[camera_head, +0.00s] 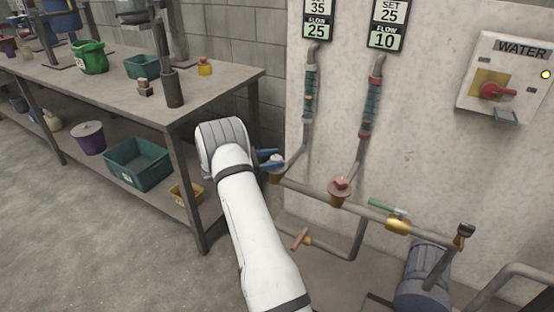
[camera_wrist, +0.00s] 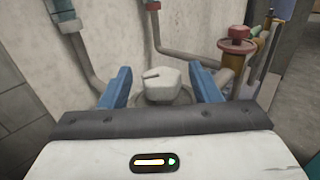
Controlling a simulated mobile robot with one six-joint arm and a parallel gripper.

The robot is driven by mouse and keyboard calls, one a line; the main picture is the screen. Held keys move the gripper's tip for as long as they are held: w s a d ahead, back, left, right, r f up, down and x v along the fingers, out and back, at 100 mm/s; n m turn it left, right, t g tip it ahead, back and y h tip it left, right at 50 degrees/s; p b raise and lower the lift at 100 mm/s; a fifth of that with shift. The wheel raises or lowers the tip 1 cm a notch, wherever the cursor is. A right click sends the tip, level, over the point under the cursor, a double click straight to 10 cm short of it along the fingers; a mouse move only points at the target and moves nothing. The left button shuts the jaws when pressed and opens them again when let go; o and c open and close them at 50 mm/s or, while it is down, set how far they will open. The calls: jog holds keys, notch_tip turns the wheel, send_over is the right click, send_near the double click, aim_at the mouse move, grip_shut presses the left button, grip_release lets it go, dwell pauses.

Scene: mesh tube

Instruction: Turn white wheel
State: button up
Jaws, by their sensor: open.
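The white wheel (camera_wrist: 162,82) is a faceted knob with a dark notch mark on top. In the wrist view it stands between the two blue fingers of my gripper (camera_wrist: 162,88), with a gap on each side. In the head view the white wheel (camera_head: 277,159) shows small on the left valve, partly hidden by my gripper (camera_head: 272,161). My gripper is open around the wheel. I cannot tell how deep the fingertips reach beside it. A display above the left pipe (camera_head: 316,28) reads set 35, flow 25.
A red wheel (camera_head: 340,188) sits on the valve to the right, under a display (camera_head: 387,28) reading set 25, flow 10. A metal workbench (camera_head: 215,95) stands left.

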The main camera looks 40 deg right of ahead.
jog(key=shift+s+d, duration=0.2)
jog(key=shift+d, duration=0.3)
jog(key=shift+c, duration=0.3)
jog(key=c, duration=0.9)
